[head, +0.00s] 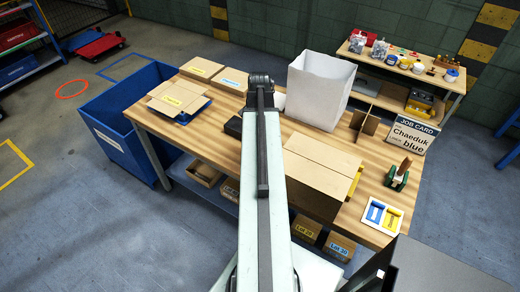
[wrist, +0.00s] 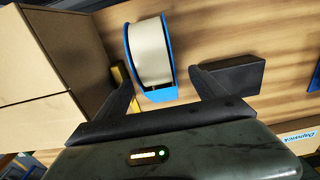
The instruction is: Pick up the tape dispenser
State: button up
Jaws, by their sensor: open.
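The tape dispenser (wrist: 150,55), blue with a wide tan roll of tape, is at the top middle of the wrist view on the wooden table. My gripper (wrist: 155,72) is open, one dark finger on each side of the dispenser's near end. The fingers look apart from it, and I cannot tell how high they are above the table. In the head view my arm reaches over the table and hides most of the area around the gripper. I cannot make out the dispenser there for sure.
A black block (wrist: 236,77) lies close to the right finger. A large cardboard box (wrist: 45,75) stands close on the left. In the head view, a white bin (head: 318,92), flat cartons (head: 178,97) and a small tray (head: 382,216) share the table (head: 215,135).

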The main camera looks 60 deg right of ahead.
jog(key=f+b, duration=0.7)
jog(key=f, duration=0.1)
jog(key=shift+s, duration=0.25)
jog(key=shift+r, duration=0.2)
jog(key=c, duration=1.5)
jog(key=shift+o, duration=0.2)
notch_tip(320, 180, up, 10)
jog(key=p, duration=1)
jog(key=shift+r, duration=0.15)
